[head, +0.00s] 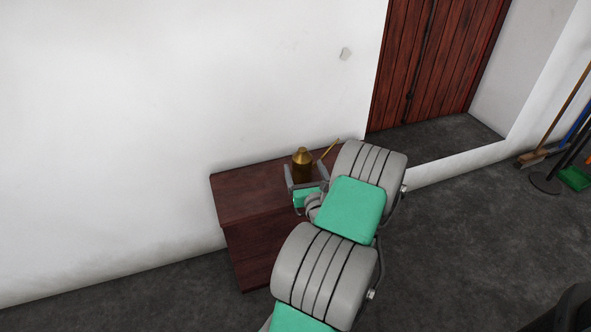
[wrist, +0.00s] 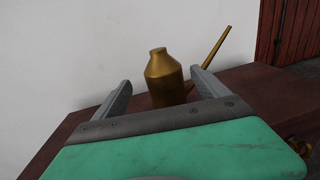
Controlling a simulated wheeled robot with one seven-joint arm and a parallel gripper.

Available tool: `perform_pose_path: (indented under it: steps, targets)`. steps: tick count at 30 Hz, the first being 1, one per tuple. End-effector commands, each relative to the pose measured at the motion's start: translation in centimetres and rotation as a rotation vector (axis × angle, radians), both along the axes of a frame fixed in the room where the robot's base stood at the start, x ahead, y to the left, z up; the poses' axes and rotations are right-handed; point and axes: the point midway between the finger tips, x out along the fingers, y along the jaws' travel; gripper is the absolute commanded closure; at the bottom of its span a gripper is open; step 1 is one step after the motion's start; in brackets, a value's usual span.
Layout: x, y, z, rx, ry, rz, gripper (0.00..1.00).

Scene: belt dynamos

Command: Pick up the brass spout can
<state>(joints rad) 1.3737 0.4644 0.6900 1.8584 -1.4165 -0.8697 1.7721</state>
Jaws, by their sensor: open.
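The brass spout can (head: 302,166) stands upright on a dark red wooden cabinet (head: 240,193) near the wall, with its thin spout angled up to the right. The wrist view shows the can (wrist: 164,75) just ahead, roughly between my fingers and closer to the right one. My gripper (head: 304,174) is open, and its fingers also show in the wrist view (wrist: 160,85). The can's base is hidden behind the gripper's palm edge. I cannot tell whether the right finger touches the can or spout.
A white wall (head: 180,90) rises right behind the cabinet. A red plank door (head: 430,60) is at the upper right. A broom (head: 533,157) and a green dustpan (head: 575,178) stand at the far right. The left part of the cabinet top is bare.

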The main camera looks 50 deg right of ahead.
Motion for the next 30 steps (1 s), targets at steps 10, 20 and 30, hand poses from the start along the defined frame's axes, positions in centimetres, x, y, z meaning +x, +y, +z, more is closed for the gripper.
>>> perform_pose_path:
  steps: [10, 20, 30]
  targets:
    - [2.0, -2.4, -0.1, -0.001, -0.002, -0.008, 0.16]
    - [5.3, -5.7, -0.2, 0.001, -0.002, -0.005, 0.16]
    - [5.4, -5.7, -0.2, 0.002, -0.001, -0.004, 0.28]
